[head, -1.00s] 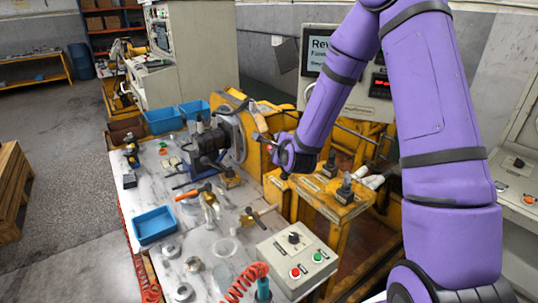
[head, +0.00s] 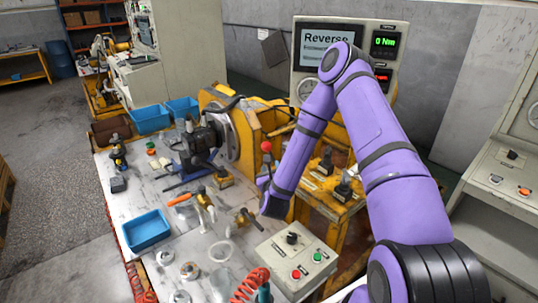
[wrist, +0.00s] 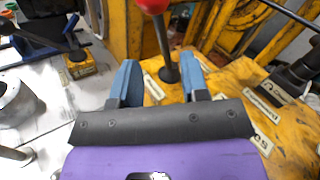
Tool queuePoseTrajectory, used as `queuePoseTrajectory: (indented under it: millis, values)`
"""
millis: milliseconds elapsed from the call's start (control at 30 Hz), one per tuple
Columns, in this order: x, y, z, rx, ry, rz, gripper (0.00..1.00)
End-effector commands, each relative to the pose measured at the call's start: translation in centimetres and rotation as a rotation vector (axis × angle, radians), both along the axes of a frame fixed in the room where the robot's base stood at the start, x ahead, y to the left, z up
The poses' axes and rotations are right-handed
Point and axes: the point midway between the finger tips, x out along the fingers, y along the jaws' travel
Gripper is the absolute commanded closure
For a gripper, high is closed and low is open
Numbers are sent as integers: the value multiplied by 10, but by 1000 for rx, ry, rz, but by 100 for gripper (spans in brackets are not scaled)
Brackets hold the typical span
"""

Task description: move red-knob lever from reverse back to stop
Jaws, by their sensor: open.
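The red-knob lever shows its red knob (head: 266,146) above the yellow bench, in the middle of the head view. In the wrist view the red knob (wrist: 153,4) is cut by the top edge, and its dark shaft (wrist: 163,42) rises from a round base on the yellow plate. My gripper (wrist: 161,80) is open and empty, with its blue-grey fingers either side of the line to the shaft's base. The shaft stands beyond the fingertips, apart from them as far as I can tell. In the head view my gripper (head: 265,186) is just below the knob.
The screen (head: 327,45) reads "Reverse", and a green readout (head: 383,42) shows 0 Nm. A black-knobbed lever (wrist: 290,78) stands right of the shaft. The motor (head: 200,143), a blue tray (head: 147,230) and a button box (head: 294,253) are on or beside the white table.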

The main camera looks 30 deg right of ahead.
Motion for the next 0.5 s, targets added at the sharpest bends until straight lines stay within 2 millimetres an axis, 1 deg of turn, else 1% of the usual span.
queuePoseTrajectory:
  millis: [300,500]
  values:
    - [50,-24,1,-3,-2,0,59]
    - [75,-35,1,-3,-1,1,59]
